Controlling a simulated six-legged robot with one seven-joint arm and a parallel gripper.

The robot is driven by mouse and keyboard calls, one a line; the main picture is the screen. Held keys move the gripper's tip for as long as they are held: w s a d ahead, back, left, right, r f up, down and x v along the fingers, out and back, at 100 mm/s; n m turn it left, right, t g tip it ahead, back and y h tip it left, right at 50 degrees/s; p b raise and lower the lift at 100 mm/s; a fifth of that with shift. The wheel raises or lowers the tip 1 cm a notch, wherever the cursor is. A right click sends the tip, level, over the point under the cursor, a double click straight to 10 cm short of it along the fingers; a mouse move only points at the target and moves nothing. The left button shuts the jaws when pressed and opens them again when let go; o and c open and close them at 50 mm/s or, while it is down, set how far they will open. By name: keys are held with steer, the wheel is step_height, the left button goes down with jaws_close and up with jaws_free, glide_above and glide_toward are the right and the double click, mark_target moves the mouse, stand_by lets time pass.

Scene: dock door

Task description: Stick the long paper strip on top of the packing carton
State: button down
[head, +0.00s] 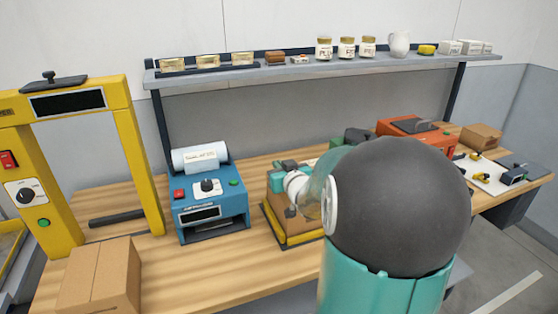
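A closed brown carton (98,277) stands on the front left of the wooden table. Another brown carton (290,226) sits in a yellow-edged holder in the middle, partly hidden by my arm. I cannot tell which one is the packing carton. A blue machine (211,204) with a white roll (200,158) on top stands between them; I see no separate long paper strip. My arm reaches over the middle carton. My gripper is around its top, where teal parts (277,181) show, but its fingers are not clear and what it holds cannot be told.
A yellow frame machine (132,150) with a dial stands at the left. A shelf (330,67) with jars, boxes and a white jug runs along the back. An orange machine (408,127), a small carton (481,137) and a white board (492,175) are at the right.

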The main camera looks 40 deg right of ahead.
steer(key=shift+w+f, duration=0.1)
steer(key=shift+f, duration=2.5)
steer(key=c, duration=1.6)
jaws_free()
